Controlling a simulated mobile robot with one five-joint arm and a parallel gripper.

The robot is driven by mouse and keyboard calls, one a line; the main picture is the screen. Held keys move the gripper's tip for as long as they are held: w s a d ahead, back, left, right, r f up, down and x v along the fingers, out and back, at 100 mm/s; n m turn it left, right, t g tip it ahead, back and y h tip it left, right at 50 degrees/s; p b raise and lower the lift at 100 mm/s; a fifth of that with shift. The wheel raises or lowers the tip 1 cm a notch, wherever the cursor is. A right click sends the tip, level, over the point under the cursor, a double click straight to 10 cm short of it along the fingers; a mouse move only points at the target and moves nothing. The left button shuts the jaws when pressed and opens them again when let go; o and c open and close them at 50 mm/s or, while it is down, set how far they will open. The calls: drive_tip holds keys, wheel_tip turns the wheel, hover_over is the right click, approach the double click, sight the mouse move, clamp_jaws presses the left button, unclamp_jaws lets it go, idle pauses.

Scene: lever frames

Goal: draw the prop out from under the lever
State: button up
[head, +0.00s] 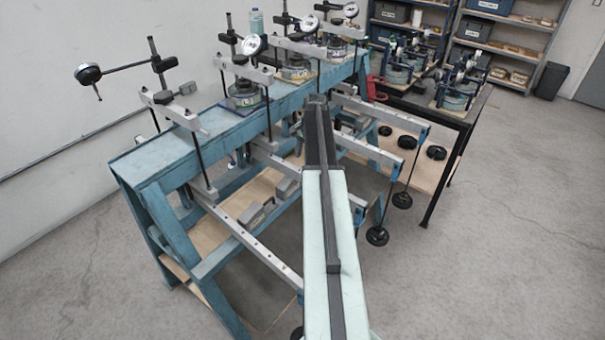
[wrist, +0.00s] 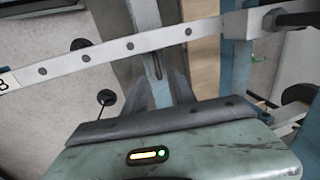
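A pale lever (wrist: 110,57) with a row of holes crosses the upper wrist view, with a label at its left end. My gripper (wrist: 158,88) is below it in that view. Its two dark fingers stand apart, with a blue bar between and behind them, and I see nothing gripped. In the head view several pale levers (head: 247,240) stick out from a blue bench frame (head: 165,150). My arm runs up the middle and hides part of them; the fingertips cannot be made out there. I cannot tell which part is the prop.
Grey blocks (head: 250,215) sit by the near-left lever. Black weights (head: 377,236) hang at the right. Dial gauges (head: 252,45) stand on the bench. A dark table (head: 470,115) with more apparatus is behind right. Open floor (head: 500,260) lies at right.

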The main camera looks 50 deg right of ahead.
sight(294, 181)
drive_tip(key=f+b, duration=0.7)
drive_tip(key=shift+w+d+f+b, duration=0.2)
drive_tip(key=shift+w+f+b, duration=0.15)
drive_tip(key=shift+w+b, duration=0.05)
drive_tip(key=shift+r, duration=0.1)
drive_tip(key=shift+c, duration=0.3)
clamp_jaws()
idle(0.8)
